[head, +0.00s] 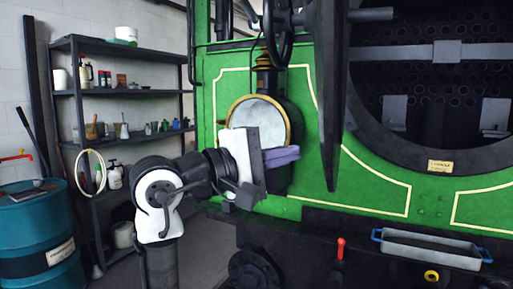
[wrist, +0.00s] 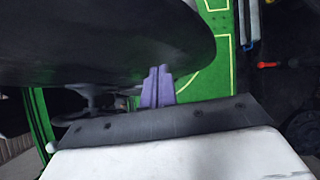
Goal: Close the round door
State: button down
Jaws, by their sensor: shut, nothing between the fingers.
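The round door (head: 329,95) is a big dark disc that stands swung open, seen nearly edge-on in the head view. It hangs left of the round smokebox opening (head: 440,155), whose tube plate shows. In the wrist view the door (wrist: 110,40) fills the upper left as a dark curved face. My gripper (head: 283,156) has purple fingers, shut and empty, just left of the door's lower part and pointing right. In the wrist view the fingertips (wrist: 157,72) are by the door's lower rim; I cannot tell whether they touch it.
A dark handwheel (head: 278,18) is at the door's left side. A round brass-rimmed lamp (head: 262,115) is behind my gripper. A blue-handled tray (head: 430,248) lies below the opening. Shelves (head: 125,92) and a teal barrel (head: 40,235) stand at the left.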

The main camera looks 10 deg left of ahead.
jog(key=shift+s+d+r+p, duration=0.15)
jog(key=shift+d+p, duration=0.1)
jog(key=shift+d, duration=0.65)
jog(key=shift+s+d+r+p, duration=0.15)
jog(key=shift+d+p, duration=0.1)
jog(key=shift+d, duration=0.65)
